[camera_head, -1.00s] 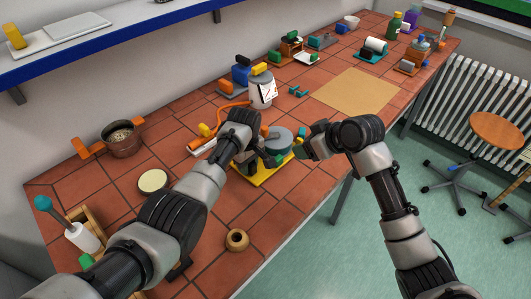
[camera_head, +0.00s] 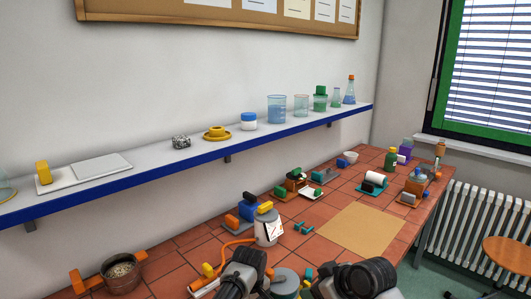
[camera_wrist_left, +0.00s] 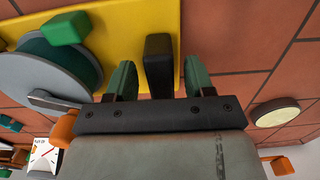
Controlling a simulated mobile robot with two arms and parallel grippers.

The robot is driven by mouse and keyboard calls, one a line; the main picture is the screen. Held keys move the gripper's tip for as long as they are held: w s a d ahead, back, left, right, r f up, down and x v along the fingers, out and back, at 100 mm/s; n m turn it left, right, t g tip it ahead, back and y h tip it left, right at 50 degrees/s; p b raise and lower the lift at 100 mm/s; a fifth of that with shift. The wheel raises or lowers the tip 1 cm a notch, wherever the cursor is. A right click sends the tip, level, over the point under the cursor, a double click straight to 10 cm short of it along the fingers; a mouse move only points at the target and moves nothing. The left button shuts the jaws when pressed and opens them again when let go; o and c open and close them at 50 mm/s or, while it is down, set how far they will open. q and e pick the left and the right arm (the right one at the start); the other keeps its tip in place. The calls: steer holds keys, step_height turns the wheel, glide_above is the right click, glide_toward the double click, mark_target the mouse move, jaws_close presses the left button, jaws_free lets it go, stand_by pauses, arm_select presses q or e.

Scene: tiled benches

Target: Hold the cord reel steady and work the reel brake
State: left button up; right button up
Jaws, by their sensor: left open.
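The cord reel (camera_head: 286,283) is at the bottom edge of the head view, partly cut off and hidden by my arms. In the left wrist view its grey disc (camera_wrist_left: 35,85) and dark green drum stand on a yellow base (camera_wrist_left: 215,30). A green block (camera_wrist_left: 65,29) is by the disc's rim. A black upright post (camera_wrist_left: 159,65) rises from the yellow base. My left gripper (camera_wrist_left: 160,80) is open, with the post between its green fingers and gaps showing on both sides. My right gripper (camera_head: 308,278) is beside the reel, mostly hidden. Which part is the brake I cannot tell.
A white canister with a dial (camera_head: 268,228) and an orange cord (camera_head: 232,244) are behind the reel. A brown pot (camera_head: 121,273) is at left. A tan mat (camera_head: 362,230) lies clear at right. A blue-edged shelf (camera_head: 240,141) runs along the wall above the bench.

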arm_select(q)
steer(key=shift+r+p, duration=2.55)
steer(key=shift+r, duration=0.15)
steer(key=o, duration=0.6)
steer(key=shift+f, duration=0.1)
steer(key=shift+c, duration=0.2)
